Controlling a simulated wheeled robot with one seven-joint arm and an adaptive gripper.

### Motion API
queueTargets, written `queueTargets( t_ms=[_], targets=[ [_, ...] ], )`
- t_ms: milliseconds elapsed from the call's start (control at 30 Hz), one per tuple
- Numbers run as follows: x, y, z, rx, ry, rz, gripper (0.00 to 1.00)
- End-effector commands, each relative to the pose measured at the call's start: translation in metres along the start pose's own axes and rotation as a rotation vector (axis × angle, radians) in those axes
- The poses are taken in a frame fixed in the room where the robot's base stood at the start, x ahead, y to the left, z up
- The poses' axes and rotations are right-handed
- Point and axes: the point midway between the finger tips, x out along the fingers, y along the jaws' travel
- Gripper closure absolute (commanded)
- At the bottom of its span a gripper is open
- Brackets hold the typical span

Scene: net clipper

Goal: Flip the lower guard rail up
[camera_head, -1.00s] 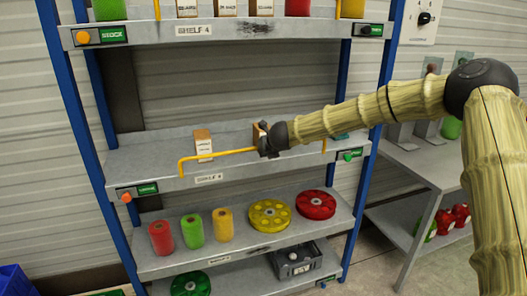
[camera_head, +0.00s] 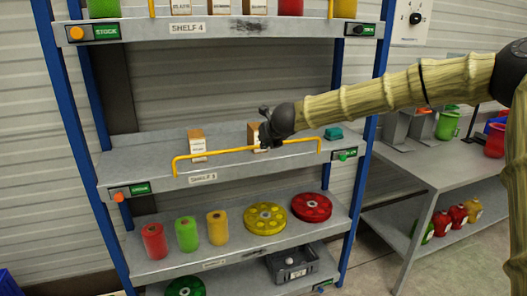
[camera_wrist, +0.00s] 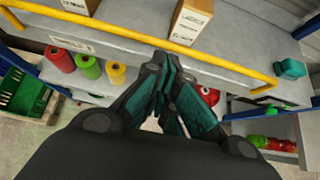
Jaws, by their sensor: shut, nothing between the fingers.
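The lower guard rail (camera_head: 215,153) is a thin yellow bar with bent ends along the front edge of shelf 3. Its bar stands above the shelf edge, with short end posts running down to it. In the wrist view the rail (camera_wrist: 120,43) crosses the picture from upper left to right. My gripper (camera_head: 266,141) is at the rail, right of its middle, and hides a short stretch of it. In the wrist view my gripper's (camera_wrist: 170,68) dark green fingers are together and empty, with their tips close to the bar. I cannot tell whether they touch it.
Two small boxes, one left (camera_head: 197,143) and one (camera_head: 253,133) partly behind my gripper, stand on shelf 3 behind the rail. A teal item (camera_head: 333,133) lies at the right. Spools and discs fill the shelf below. A grey side table (camera_head: 425,165) stands at right.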

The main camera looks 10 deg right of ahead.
Motion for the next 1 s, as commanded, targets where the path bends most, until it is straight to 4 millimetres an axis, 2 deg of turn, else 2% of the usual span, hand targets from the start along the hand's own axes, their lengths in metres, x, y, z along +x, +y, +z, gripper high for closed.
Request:
queueTargets(
  t_ms=[100,300,733,867,967,1000],
  targets=[
    [-0.011,-0.001,0.005,0.001,-0.001,-0.001,1.00],
    [-0.020,-0.002,0.010,0.002,0.000,-0.001,1.00],
    [-0.019,-0.001,0.006,-0.011,0.006,-0.003,1.00],
    [-0.003,0.006,-0.026,-0.108,0.039,-0.010,1.00],
    [0.016,0.016,-0.071,-0.256,0.085,-0.015,1.00],
    [0.024,0.020,-0.091,-0.326,0.105,-0.015,1.00]
  ],
)
